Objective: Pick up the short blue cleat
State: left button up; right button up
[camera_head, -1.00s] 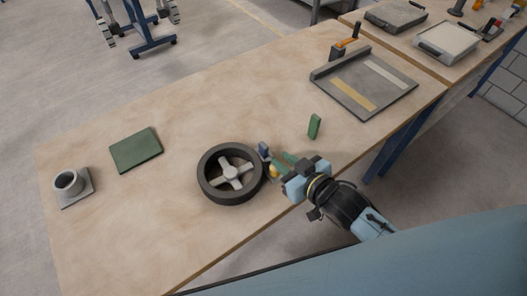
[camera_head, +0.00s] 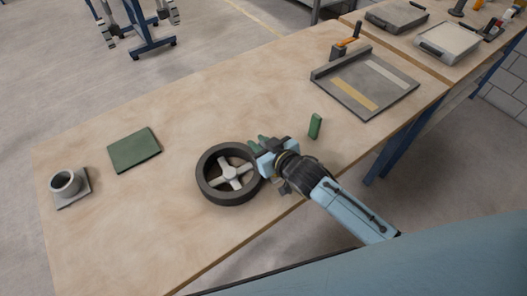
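I cannot make out the short blue cleat now. A small dark blue piece stood at the right edge of the black wheel (camera_head: 205,181) a second ago, and my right gripper (camera_head: 257,141) now covers that spot. My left gripper is not in view.
A green upright block (camera_head: 315,126) stands right of the gripper on the wooden bench (camera_head: 225,110). A grey tray (camera_head: 367,102) with yellow and pale strips lies farther back. A green pad (camera_head: 134,149) and a grey flanged cup (camera_head: 66,184) are at left. Bench between is clear.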

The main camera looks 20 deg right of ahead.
grip_shut()
